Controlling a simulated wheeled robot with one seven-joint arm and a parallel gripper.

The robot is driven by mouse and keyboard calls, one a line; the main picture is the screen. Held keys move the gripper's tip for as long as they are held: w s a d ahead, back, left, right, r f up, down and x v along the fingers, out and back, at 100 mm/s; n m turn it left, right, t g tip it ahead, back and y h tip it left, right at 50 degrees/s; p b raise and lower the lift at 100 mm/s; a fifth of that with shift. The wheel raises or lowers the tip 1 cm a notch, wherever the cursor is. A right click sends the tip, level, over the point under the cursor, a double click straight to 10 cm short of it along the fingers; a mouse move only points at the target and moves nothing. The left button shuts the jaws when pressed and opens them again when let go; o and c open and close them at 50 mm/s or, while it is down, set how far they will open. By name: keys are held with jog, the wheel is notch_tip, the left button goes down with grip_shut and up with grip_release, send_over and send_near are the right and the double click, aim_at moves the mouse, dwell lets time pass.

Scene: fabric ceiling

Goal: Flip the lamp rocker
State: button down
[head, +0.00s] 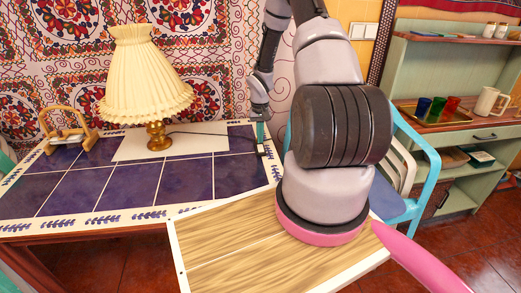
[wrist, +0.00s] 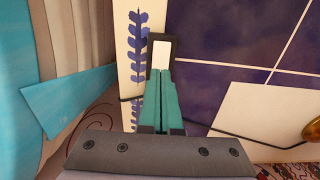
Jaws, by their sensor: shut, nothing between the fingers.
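The table lamp has a cream pleated shade (head: 146,82) and a brass base (head: 158,136), and stands at the back of the tiled table in the head view. The lamp rocker (wrist: 162,52) is a white plate in a dark frame on the table's pale border in the wrist view. My gripper (wrist: 161,75) has teal fingers, shut and empty, with the tips over the rocker's near edge. I cannot tell whether they touch it. In the head view my gripper (head: 262,142) points down at the table's right edge, largely hiding the rocker.
The table (head: 130,187) has dark blue tiles and a pale patterned border. A white sheet (head: 204,142) lies under the lamp, and a dark cord (head: 205,134) runs rightward across it. A wooden holder (head: 68,130) stands at the left. A blue chair (head: 420,165) is close on the right.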

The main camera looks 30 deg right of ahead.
jog(key=shift+f, duration=0.95)
dwell(0.4)
jog(key=shift+r, duration=3.55)
notch_tip(320, 180, up, 14)
jog(key=t, duration=0.1)
send_over(260, 146)
jog(key=a, duration=0.2)
jog(key=s+a+r+t, duration=0.15)
jog(key=s+r, duration=0.25)
jog(key=r, duration=0.4)
jog(key=s+a+r+t, duration=0.1)
jog(key=s+a+r, duration=0.2)
jog(key=r, duration=0.4)
jog(key=s+a+r+t, duration=0.1)
jog(key=s+a+r, duration=0.2)
jog(key=s, duration=0.3)
jog(key=s+a+r+t+y, duration=0.1)
jog(key=s+a+r, duration=0.2)
jog(key=s+r, duration=0.2)
jog(key=s+a+r+m+t+y, duration=0.1)
jog(key=s+a+r, duration=0.2)
jog(key=s, duration=0.6)
notch_tip(260, 146, up, 2)
jog(key=shift+r+t, duration=0.1)
jog(key=shift+t, duration=0.25)
